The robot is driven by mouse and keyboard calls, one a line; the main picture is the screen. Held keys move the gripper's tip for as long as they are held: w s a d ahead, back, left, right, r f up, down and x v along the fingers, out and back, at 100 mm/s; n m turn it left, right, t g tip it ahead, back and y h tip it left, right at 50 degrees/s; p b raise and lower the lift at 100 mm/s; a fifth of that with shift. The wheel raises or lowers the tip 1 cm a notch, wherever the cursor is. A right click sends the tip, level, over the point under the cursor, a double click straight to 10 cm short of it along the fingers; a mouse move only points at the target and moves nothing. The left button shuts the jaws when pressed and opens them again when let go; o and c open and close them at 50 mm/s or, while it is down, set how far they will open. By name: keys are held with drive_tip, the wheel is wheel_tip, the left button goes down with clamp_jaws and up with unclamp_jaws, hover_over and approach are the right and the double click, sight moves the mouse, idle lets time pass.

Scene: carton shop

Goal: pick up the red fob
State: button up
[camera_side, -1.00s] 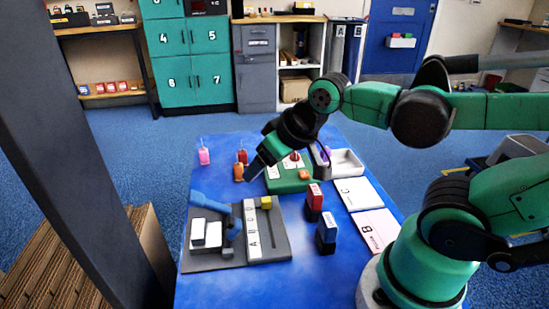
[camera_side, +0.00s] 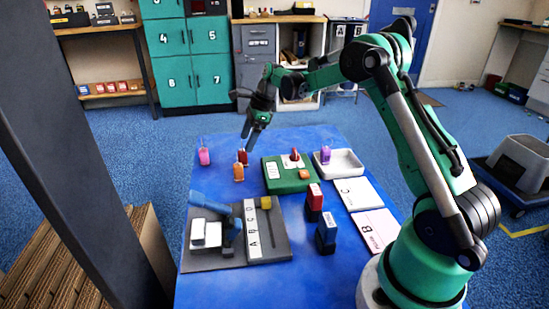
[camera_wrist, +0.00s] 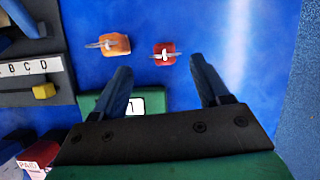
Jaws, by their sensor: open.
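The red fob (camera_side: 242,157) stands on the blue table, just behind the orange fob (camera_side: 238,172). In the wrist view the red fob (camera_wrist: 164,54) lies ahead of the fingertips, roughly midway between them, with the orange fob (camera_wrist: 115,44) to its left. My gripper (camera_side: 246,132) is above the table's far part, over and slightly behind the red fob. In the wrist view my gripper (camera_wrist: 160,72) has its two blue fingers apart with nothing between them.
A pink fob (camera_side: 204,156) stands further left. A green block (camera_side: 288,183) and a white tray (camera_side: 347,159) holding a purple fob (camera_side: 325,155) are to the right. A grey base (camera_side: 270,252) with a blue lever is nearer. Blue table is bare beyond the red fob.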

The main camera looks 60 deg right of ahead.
sight(243, 156)
drive_tip(key=shift+w+d+f+m, duration=0.1)
drive_tip(key=shift+d+f+m, duration=0.2)
drive_tip(key=shift+f, duration=0.45)
drive_tip(key=x, duration=0.5)
clamp_jaws()
